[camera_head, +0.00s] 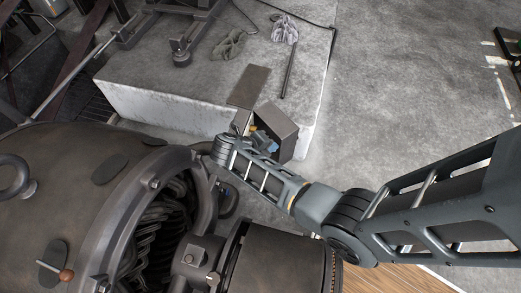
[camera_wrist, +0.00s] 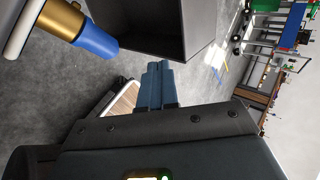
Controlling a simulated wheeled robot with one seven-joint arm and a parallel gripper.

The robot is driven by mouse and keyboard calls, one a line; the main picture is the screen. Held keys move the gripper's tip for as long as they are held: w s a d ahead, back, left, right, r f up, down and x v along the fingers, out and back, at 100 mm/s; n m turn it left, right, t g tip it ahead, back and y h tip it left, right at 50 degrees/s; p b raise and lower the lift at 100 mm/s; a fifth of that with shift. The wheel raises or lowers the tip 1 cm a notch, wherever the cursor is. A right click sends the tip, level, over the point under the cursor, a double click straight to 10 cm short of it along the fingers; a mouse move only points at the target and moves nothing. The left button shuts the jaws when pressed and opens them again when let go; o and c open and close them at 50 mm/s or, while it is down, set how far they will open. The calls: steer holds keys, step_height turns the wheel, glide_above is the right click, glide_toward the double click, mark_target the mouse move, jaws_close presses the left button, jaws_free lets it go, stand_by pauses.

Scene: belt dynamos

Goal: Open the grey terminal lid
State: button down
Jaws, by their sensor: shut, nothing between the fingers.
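A dark grey, hollow box-shaped lid (camera_head: 279,131) stands tilted beyond the big machine in the head view. In the wrist view the lid (camera_wrist: 155,42) fills the top middle, and I look into its open side. A terminal with a gold band and blue end (camera_wrist: 88,32) is at its left; small gold and blue parts also show beside the lid in the head view. My gripper (camera_wrist: 154,70) is shut and empty. Its blue-grey fingertips appear just below the lid's lower edge; I cannot tell whether they touch. In the head view the fingers are not clearly visible.
The large round dynamo housing (camera_head: 60,185) with coils takes the left and lower left. A pale concrete block (camera_head: 190,95) lies behind the lid, with a flat plate (camera_head: 249,86), a rod and crumpled cloths on it. Open concrete floor (camera_head: 400,90) lies to the right.

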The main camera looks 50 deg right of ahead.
mark_target(289, 135)
steer(key=shift+s+d, duration=0.25)
steer(key=shift+d, duration=0.45)
steer(key=d+n+p, duration=0.1)
steer(key=s+d+n+t+p, duration=0.1)
steer(key=d+p, duration=0.1)
steer(key=d+n+t+p, duration=0.1)
steer(key=d+p, duration=0.1)
steer(key=shift+s+r, duration=0.2)
steer(key=shift+s, duration=0.1)
steer(key=shift+d+f, duration=0.2)
steer(key=shift+d, duration=0.35)
